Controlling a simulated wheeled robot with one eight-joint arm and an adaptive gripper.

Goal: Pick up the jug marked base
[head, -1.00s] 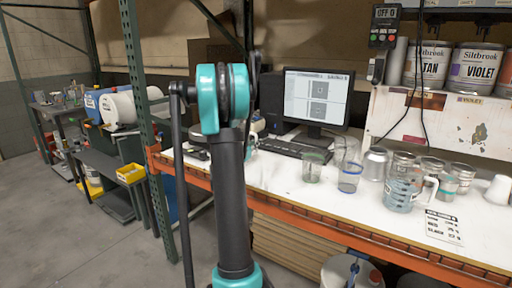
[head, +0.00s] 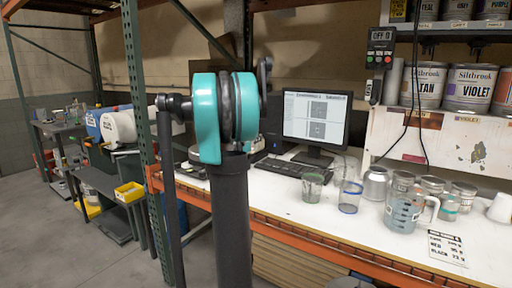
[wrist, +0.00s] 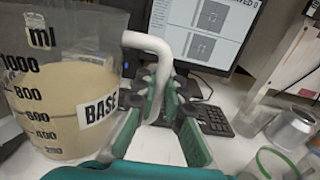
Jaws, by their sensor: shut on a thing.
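The jug marked BASE (wrist: 65,95) fills the left of the wrist view. It is clear with black ml marks and holds a cream-coloured liquid. Its pale handle (wrist: 148,42) reaches right and bends down between the green-padded fingers of my gripper (wrist: 160,98). The fingers are shut on the handle, and the jug looks upright. Its underside and any contact with the bench are out of sight. In the head view my arm hides the gripper and this jug.
A monitor (head: 316,118) and keyboard (head: 290,168) stand behind on the white bench. To the right are clear cups (head: 350,196), a metal can (head: 375,183), another measuring jug (head: 403,210) and a printed card (head: 434,246). A green rack post (head: 150,130) rises left of my arm.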

